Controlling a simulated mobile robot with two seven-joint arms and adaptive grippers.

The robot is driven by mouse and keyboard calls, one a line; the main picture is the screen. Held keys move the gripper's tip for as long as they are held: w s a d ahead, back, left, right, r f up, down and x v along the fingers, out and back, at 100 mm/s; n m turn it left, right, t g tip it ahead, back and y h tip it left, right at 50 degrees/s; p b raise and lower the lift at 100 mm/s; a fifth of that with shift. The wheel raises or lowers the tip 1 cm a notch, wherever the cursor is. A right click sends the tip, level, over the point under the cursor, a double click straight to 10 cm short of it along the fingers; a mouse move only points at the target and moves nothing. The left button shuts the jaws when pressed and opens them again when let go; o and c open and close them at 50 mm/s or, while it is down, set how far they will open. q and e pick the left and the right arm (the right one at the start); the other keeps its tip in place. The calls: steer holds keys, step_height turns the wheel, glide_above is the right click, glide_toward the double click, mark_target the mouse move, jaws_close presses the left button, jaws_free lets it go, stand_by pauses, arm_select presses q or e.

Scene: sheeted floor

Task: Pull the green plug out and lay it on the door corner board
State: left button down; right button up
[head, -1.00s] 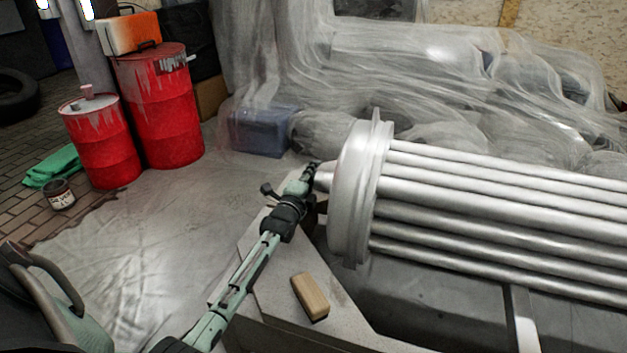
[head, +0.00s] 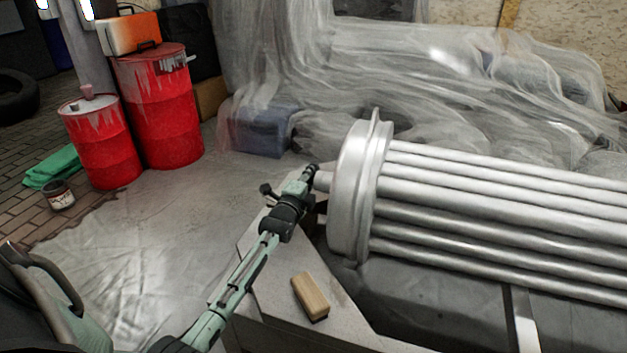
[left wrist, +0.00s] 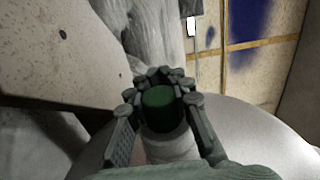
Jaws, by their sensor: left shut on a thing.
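The green plug (left wrist: 158,97) shows in the left wrist view at the mouth of a short pale pipe stub (left wrist: 172,146). My left gripper (left wrist: 160,84) has its fingers closed around the plug. In the head view my left gripper (head: 312,172) is at the end of the stub on the left face of the metal tube bundle (head: 352,190); the plug is hidden there by the gripper. The pale board (head: 270,290) lies below my left arm, with a wooden block (head: 310,296) on it. My right gripper is not in view.
Two red drums (head: 157,110) stand at the back left, with a green cloth (head: 52,168) and a small can (head: 60,195) near them. Plastic sheeting (head: 440,70) covers things behind the tubes. The sheeted floor (head: 150,250) left of the board is clear.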

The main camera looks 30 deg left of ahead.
arm_select(q)
steer(key=shift+s+a, duration=0.2)
steer(key=shift+a, duration=0.55)
steer(key=shift+s+a, duration=0.2)
steer(key=shift+a, duration=0.6)
steer(key=shift+s+a, duration=0.2)
steer(key=shift+a, duration=0.55)
steer(key=shift+a, duration=0.1)
steer(key=shift+s+a+b, duration=0.15)
steer(key=shift+s+a, duration=0.1)
steer(key=shift+a, duration=0.7)
steer(key=shift+s+a+b, duration=0.15)
steer(key=shift+s+a, duration=0.05)
steer(key=shift+a, duration=0.75)
